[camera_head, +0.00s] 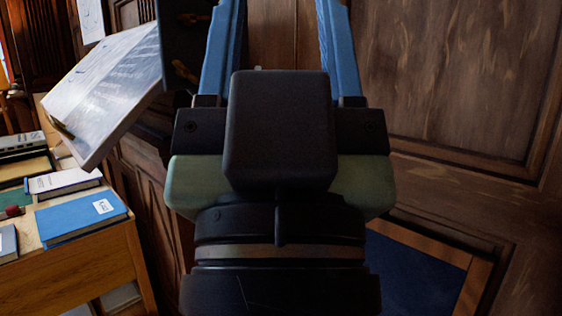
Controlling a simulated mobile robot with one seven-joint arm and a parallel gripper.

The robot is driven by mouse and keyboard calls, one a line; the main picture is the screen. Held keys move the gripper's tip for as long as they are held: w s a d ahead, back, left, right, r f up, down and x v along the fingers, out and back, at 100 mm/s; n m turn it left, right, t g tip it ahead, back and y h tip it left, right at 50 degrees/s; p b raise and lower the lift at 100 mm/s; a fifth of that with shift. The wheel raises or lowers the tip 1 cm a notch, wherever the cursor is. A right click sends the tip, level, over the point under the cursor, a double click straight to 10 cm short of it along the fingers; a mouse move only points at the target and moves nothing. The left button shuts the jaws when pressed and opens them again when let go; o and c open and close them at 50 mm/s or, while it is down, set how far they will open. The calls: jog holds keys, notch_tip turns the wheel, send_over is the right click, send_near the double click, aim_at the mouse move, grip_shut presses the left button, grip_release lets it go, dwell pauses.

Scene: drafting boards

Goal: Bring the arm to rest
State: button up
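My gripper (281,35) is in the middle of the head view, seen from behind and pointing toward the top of the picture. Its two blue fingers are wide apart, with nothing visible between them. The fingertips run out of the top of the frame. The dark wrist fills the lower middle and hides what lies behind it. Brown wood panelling (275,38) shows between the fingers; I cannot tell how near it is.
A tilted drafting board (105,90) stands to the left of my gripper. Below it, a wooden desk (112,255) holds a blue book (75,220) and several others. Dark wood panelling (480,75) fills the right. A wood-framed dark blue panel (415,272) is at lower right.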

notch_tip(320, 180, up, 13)
jog(key=p, duration=1.1)
jog(key=shift+f, duration=0.25)
